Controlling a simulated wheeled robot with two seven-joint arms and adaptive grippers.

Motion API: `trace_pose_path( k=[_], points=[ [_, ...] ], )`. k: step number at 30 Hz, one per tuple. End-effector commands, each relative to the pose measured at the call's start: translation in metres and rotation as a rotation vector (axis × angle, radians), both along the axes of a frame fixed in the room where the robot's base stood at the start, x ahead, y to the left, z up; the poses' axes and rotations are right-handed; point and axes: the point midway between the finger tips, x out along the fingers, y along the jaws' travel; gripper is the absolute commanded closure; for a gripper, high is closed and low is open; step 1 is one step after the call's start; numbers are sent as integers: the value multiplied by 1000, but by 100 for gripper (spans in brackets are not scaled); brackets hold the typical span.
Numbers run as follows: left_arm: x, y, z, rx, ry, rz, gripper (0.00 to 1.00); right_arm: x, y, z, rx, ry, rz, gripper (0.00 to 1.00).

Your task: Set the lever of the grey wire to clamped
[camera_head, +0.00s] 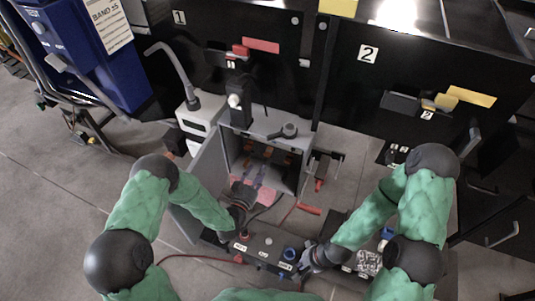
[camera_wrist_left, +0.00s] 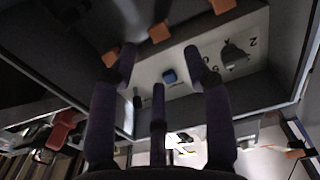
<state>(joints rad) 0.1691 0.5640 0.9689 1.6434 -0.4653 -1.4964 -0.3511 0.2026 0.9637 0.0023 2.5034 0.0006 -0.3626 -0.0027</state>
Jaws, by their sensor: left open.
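A grey open-fronted box (camera_head: 222,158) stands in the middle of the head view, its door swung out to the left. Several small orange levers (camera_head: 268,152) sit in a row inside; they also show near the top of the left wrist view (camera_wrist_left: 158,32). I cannot tell which lever belongs to the grey wire, and no grey wire can be made out. My left gripper (camera_head: 258,187) is at the box opening, open and empty; its fingers (camera_wrist_left: 160,62) spread below the levers, apart from them. My right gripper (camera_head: 307,258) is beside the dark control box; its fingers are partly hidden.
The dark control box (camera_head: 262,246) with a blue knob (camera_head: 290,254) lies in front. Red leads lie near it. In the wrist view, a light panel has a blue button (camera_wrist_left: 168,76) and black knob (camera_wrist_left: 234,54). Black cabinets 1 (camera_head: 220,50) and 2 (camera_head: 400,65) stand behind.

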Motion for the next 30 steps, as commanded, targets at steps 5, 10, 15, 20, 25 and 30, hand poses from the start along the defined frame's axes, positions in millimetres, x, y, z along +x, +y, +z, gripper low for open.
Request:
trace_pose_path(
  k=[5, 10, 15, 20, 25, 30],
  points=[
    [31, -11, -1, 0, -3, -1, 51, 0, 0, -8, 0, 1, 0, 100],
    [58, -20, -1, -1, -1, -1, 51, 0, 0, -14, 0, 0, 0, 100],
    [77, -25, -1, 0, 0, 0, 51, 0, 0, -18, 0, 0, 0, 100],
    [85, -28, -1, -2, 2, 1, 51, 0, 0, -19, 0, 0, 0, 100],
    [86, -28, 0, -2, 2, 1, 51, 0, 0, -19, 0, 0, 0, 100],
    [86, -28, 0, -2, 2, 1, 65, 0, 0, -19, 0, 0, 0, 100]
  ],
)
